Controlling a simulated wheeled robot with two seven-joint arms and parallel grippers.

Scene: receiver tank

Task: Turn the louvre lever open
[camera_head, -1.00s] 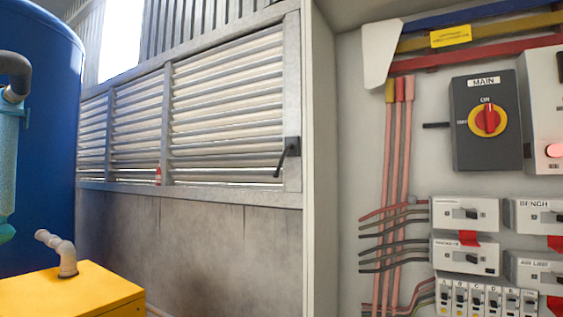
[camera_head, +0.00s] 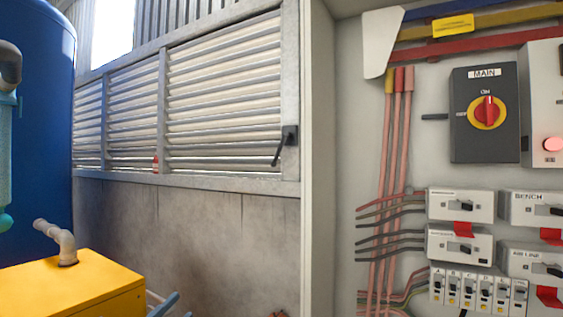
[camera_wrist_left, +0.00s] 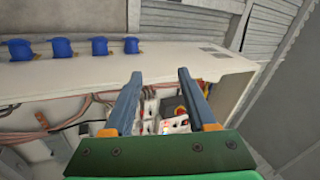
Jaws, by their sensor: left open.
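The louvre lever (camera_head: 283,147) is a black handle on the right frame post of the louvre panel. It hangs down and slightly left from its pivot. The louvre (camera_head: 222,100) has long pale slats in a grey metal frame. I cannot tell how far the slats are tilted. My left gripper (camera_head: 162,302) only just shows at the bottom edge of the head view, well below and left of the lever. In the left wrist view my left gripper (camera_wrist_left: 159,75) has its two blue-grey fingers apart with nothing held between them. My right gripper is not in view.
An electrical cabinet (camera_head: 318,150) with switches and cables stands right of the lever. A yellow box (camera_head: 75,290) with a pipe and a blue tank (camera_head: 40,150) stand left. The wall below the louvre is bare. The wrist view shows the cabinet's top with several blue fittings (camera_wrist_left: 60,47).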

